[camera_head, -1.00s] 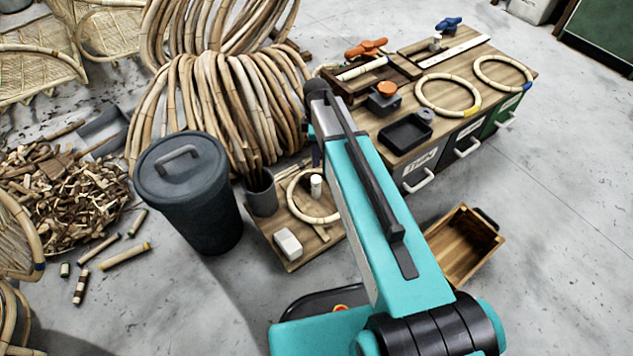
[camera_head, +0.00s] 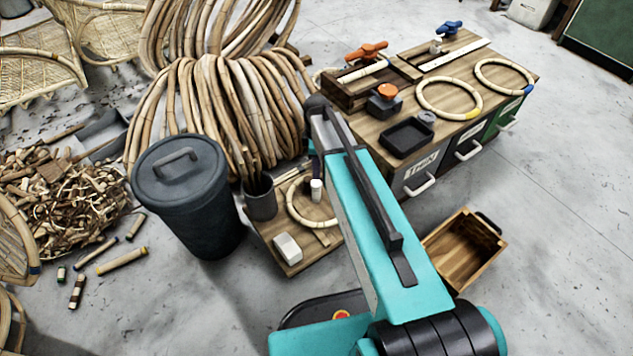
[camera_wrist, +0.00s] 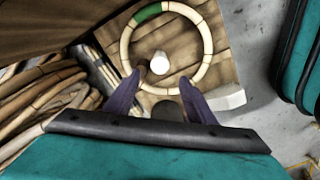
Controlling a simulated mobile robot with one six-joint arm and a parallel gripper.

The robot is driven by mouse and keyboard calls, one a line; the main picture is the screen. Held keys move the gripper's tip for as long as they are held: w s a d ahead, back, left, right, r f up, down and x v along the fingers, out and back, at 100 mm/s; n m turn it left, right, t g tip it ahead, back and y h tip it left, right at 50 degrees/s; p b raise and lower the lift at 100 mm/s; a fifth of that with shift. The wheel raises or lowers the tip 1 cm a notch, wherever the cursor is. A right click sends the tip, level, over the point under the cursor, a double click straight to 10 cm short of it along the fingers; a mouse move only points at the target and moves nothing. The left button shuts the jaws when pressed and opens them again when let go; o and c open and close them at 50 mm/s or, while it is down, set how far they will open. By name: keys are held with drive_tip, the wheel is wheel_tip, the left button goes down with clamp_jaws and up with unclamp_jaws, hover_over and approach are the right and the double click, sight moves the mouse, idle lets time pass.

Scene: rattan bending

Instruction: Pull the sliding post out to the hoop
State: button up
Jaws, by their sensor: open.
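A pale ring hoop (camera_head: 290,205) lies on a low wooden board; in the wrist view it shows a green band (camera_wrist: 148,12). A short white post (camera_head: 316,189) stands inside the hoop, apart from its rim; it also shows in the wrist view (camera_wrist: 160,63). My gripper (camera_wrist: 160,82) is open and empty. Its two purple fingers reach over the near side of the hoop, with their tips just short of the post, one to each side. In the head view my arm hides most of the gripper and the right part of the hoop.
A white block (camera_head: 287,247) sits on the board's front corner, and a grey cup (camera_head: 261,197) stands at its left. A lidded bin (camera_head: 185,190) and rattan coils crowd the left. The bench (camera_head: 445,70) with more hoops and an open wooden crate (camera_head: 463,250) are at right.

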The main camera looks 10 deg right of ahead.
sight(317, 183)
wheel_tip(317, 183, down, 9)
drive_tip(key=b, duration=0.2)
drive_tip(key=shift+f+b, duration=0.1)
drive_tip(key=shift+b, duration=0.3)
drive_tip(key=shift+c, duration=0.3)
clamp_jaws()
drive_tip(key=shift+s, duration=0.1)
